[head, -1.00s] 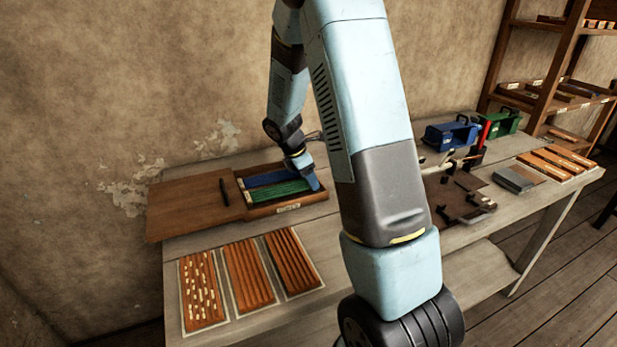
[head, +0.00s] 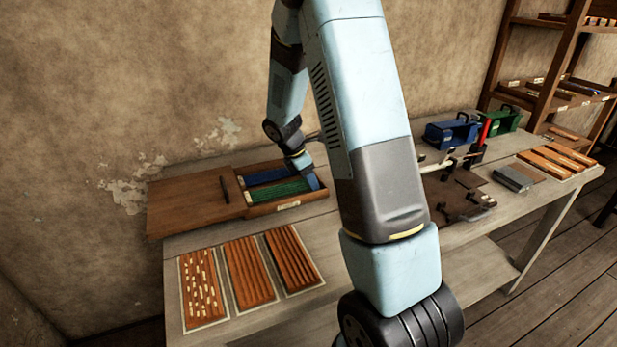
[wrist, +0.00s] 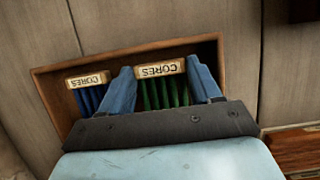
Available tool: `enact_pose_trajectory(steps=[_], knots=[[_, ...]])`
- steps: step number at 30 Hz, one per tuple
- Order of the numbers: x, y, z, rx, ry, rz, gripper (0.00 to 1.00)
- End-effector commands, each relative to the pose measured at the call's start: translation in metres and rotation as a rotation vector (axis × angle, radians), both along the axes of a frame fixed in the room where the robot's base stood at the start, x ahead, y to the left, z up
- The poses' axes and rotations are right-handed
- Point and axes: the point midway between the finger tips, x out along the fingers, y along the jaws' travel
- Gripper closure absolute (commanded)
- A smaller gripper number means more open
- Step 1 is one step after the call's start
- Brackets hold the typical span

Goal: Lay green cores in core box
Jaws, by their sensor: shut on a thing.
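The core box (head: 290,206) is an open wooden box on the bench. Blue cores (head: 268,176) lie along its far side and green cores (head: 278,191) along its near side. My gripper (head: 312,182) is at the box's right end. In the wrist view, my gripper (wrist: 160,68) has its two blue fingers on either side of the green cores (wrist: 163,93), shut on them. The green cores are inside the box, beside the blue cores (wrist: 88,98). Each group has a CORES label. The lower part of the green cores is hidden behind the gripper body in the wrist view.
A wooden lid (head: 190,206) with a dark handle lies left of the box. Three grooved boards (head: 248,272) lie in front. Blue and green carriers (head: 452,132), the press (head: 470,160) and more boards are at the right. My arm covers the bench's middle.

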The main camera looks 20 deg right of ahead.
Motion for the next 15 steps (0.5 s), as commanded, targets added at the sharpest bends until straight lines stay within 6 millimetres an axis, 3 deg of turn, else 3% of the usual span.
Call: enact_pose_trajectory(steps=[8, 9, 15], knots=[[0.0001, 0.0000, -0.0001, 0.000, 0.000, 0.000, 0.73], [0.0001, 0.0000, -0.0001, 0.000, -0.001, 0.000, 0.36], [0.0001, 0.0000, 0.0000, 0.000, -0.001, 0.001, 0.17]])
